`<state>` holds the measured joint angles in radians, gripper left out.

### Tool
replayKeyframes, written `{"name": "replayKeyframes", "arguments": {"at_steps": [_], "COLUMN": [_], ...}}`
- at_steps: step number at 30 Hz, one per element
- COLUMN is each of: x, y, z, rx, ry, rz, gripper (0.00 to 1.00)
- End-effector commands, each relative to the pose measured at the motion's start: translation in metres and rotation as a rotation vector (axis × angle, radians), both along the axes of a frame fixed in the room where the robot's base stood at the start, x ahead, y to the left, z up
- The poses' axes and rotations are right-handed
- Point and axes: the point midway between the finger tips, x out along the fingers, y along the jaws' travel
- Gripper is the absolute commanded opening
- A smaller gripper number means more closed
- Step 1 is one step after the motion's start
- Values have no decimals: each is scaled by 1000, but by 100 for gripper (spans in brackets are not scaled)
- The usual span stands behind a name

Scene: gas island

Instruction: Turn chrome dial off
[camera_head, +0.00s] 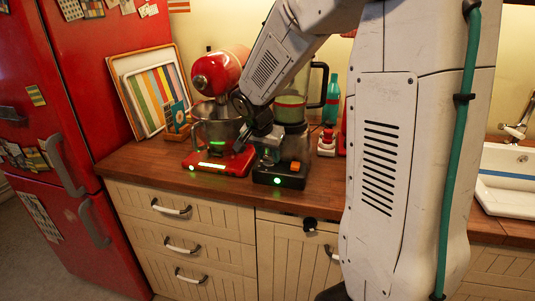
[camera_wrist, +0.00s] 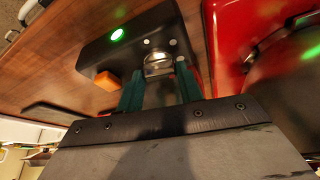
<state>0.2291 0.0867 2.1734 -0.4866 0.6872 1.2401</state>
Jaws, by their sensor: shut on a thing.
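The chrome dial (camera_wrist: 158,66) shows in the wrist view on the black base (camera_wrist: 125,47) of the blender. A green light (camera_wrist: 117,35) glows on that base. My gripper (camera_wrist: 158,78) has its two teal fingers on either side of the dial and is shut on it. In the camera_head view, my gripper (camera_head: 267,141) is over the blender base (camera_head: 282,176), whose green light (camera_head: 276,181) also glows. The dial cannot be made out there.
A red stand mixer (camera_head: 218,72) with lit green lamps stands close at the left of the blender. An orange block (camera_wrist: 106,81) is beside the dial. A red fridge (camera_head: 70,100) is at far left and a white sink (camera_head: 507,180) at right. Drawers lie below the wooden counter.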

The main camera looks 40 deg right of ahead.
Motion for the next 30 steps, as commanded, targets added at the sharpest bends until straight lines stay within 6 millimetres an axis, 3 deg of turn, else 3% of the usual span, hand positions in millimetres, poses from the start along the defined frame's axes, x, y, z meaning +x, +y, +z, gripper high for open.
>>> {"name": "replayKeyframes", "arguments": {"at_steps": [30], "x": [-3], "y": [-5], "z": [0], "rx": [3], "ry": [-3], "rz": [945], "gripper": [14]}}
